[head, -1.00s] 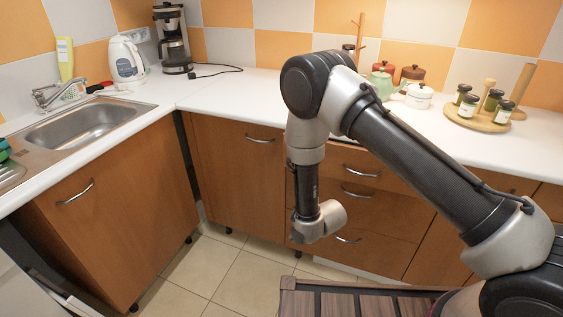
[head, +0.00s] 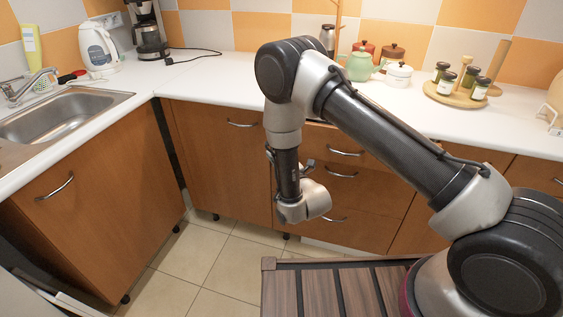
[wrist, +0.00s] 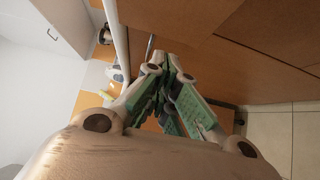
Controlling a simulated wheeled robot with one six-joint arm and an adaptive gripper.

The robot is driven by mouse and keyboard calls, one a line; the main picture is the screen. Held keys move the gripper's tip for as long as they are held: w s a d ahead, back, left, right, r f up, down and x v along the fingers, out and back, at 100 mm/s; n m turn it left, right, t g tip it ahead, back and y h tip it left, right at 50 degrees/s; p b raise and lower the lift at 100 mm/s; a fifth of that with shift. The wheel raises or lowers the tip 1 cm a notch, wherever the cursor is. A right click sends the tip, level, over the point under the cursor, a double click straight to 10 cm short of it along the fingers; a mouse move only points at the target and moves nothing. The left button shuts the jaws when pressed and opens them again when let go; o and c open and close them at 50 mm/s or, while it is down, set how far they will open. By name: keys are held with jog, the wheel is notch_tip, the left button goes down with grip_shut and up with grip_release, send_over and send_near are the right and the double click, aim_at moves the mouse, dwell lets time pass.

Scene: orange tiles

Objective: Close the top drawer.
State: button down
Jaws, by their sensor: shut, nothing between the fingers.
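The drawer stack stands under the white counter in the head view, partly behind my arm. The top drawer (head: 372,158) has a brown front and a curved metal handle (head: 345,153). My arm hides its left part, and I cannot tell clearly how far it stands out. A middle drawer (head: 365,188) and a lower handle (head: 333,219) show below. My gripper is mostly hidden behind my wrist in the head view. In the wrist view my gripper (wrist: 170,62) is shut and empty, its green-padded fingers pointing towards brown panels (wrist: 190,25). Contact cannot be told.
The counter (head: 230,75) holds a kettle (head: 98,50), a coffee maker (head: 150,32), a green teapot (head: 360,66), a white pot (head: 398,74) and a jar board (head: 455,97). A sink (head: 70,113) lies left. Tiled floor (head: 215,262) is free below the cabinets.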

jog(key=w, duration=0.7)
jog(key=shift+a, duration=0.15)
jog(key=w, duration=0.1)
jog(key=w+d, duration=0.1)
jog(key=w, duration=0.2)
jog(key=shift+w+d, duration=0.35)
jog(key=shift+w+r, duration=0.1)
jog(key=shift+r, duration=0.05)
